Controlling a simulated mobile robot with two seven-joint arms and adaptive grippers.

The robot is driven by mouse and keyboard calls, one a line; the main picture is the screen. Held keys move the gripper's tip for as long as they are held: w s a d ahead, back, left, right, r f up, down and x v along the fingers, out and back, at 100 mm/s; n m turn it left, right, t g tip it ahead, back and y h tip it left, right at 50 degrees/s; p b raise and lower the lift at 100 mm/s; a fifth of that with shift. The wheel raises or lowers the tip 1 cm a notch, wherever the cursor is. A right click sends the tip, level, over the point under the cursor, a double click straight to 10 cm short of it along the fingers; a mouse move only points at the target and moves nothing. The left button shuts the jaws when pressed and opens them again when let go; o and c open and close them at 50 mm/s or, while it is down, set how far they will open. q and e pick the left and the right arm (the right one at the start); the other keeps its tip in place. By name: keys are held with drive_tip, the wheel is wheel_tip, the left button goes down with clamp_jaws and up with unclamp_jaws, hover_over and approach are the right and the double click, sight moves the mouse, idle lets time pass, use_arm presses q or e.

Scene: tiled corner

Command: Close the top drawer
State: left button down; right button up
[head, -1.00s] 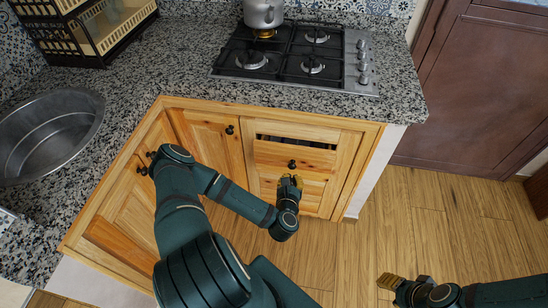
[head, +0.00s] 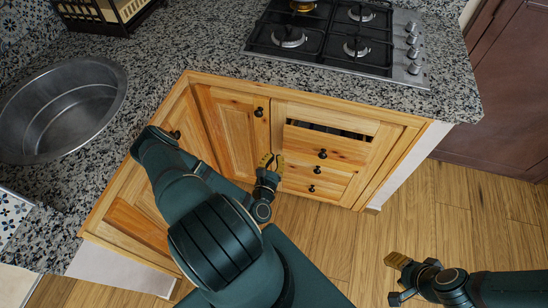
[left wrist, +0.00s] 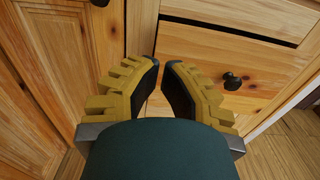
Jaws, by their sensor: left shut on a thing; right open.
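The top drawer (head: 340,147) has a wooden front with a dark round knob (head: 322,153). A dark slot shows above its front. In the left wrist view the drawer front (left wrist: 275,70) and its knob (left wrist: 232,80) are right of the fingers. My left gripper (head: 269,161) is at the left edge of the drawer stack, left of the knob and apart from it. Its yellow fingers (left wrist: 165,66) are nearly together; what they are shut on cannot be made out. My right gripper (head: 390,270) is open above the floor, at the lower right.
Two lower drawers with knobs (head: 317,170) sit beneath. A cabinet door (head: 232,130) is to the left. The granite counter (head: 200,40) holds a gas hob (head: 330,35) and a round sink (head: 60,105). The wood floor (head: 450,215) on the right is clear.

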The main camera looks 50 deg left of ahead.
sight(285, 129)
use_arm(q)
drive_tip(key=b+x, duration=0.1)
drive_tip(key=x, duration=1)
drive_tip(key=shift+a, duration=0.1)
drive_tip(key=shift+x, duration=1.3)
